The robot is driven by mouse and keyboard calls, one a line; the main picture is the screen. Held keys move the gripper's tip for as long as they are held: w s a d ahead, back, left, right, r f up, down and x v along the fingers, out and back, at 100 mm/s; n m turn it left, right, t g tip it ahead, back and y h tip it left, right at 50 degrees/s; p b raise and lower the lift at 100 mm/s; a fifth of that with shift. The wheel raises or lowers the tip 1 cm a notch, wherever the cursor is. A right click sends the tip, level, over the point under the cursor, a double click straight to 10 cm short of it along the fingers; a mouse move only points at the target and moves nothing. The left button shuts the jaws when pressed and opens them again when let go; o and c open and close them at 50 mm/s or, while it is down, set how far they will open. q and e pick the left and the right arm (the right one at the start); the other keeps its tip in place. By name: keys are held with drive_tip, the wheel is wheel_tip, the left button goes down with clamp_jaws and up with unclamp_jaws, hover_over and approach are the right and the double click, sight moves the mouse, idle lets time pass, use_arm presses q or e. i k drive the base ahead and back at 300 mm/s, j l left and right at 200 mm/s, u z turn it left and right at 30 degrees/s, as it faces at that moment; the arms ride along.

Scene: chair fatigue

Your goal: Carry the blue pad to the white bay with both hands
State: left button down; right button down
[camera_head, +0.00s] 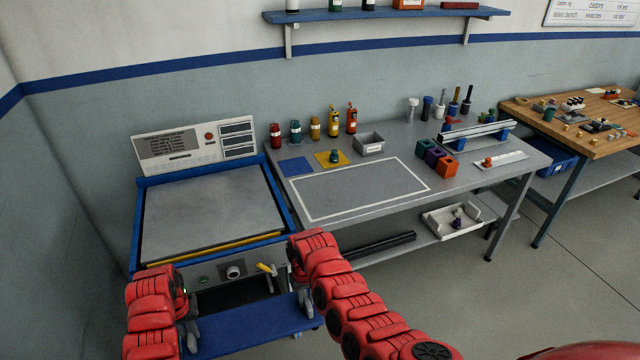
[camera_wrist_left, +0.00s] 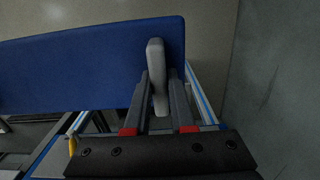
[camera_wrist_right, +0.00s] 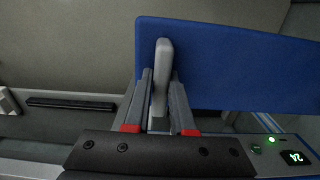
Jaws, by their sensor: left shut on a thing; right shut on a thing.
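The blue pad (camera_head: 250,325) is a flat blue board held low in front of the grey-topped machine. It also shows in the left wrist view (camera_wrist_left: 80,65) and the right wrist view (camera_wrist_right: 240,65). My left gripper (camera_head: 190,322) is shut on a pale grey handle (camera_wrist_left: 157,75) at the pad's left end. My right gripper (camera_head: 302,298) is shut on the matching handle (camera_wrist_right: 162,75) at its right end. The white bay (camera_head: 312,217) is a white-outlined rectangle on the grey bench, to the right and beyond the pad; its inside is empty.
The blue-framed machine (camera_head: 210,215) stands directly beyond the pad. Bottles, a blue square (camera_head: 295,166), a yellow square (camera_head: 325,162) and a metal bin (camera_head: 369,145) sit behind the bay. Coloured cubes (camera_head: 435,158) stand right of it. A white tray (camera_head: 440,224) lies on the lower shelf.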

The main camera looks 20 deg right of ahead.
sight(359, 185)
drive_tip(key=i+l+z, duration=0.1)
drive_tip(key=l, duration=0.3)
drive_tip(key=i+l+z, duration=0.1)
drive_tip(key=l, duration=0.35)
drive_tip(key=i+l+z, duration=0.1)
drive_tip(key=l, duration=0.25)
drive_tip(key=i+l+z, duration=0.1)
drive_tip(key=l, duration=0.3)
drive_tip(key=i, duration=0.1)
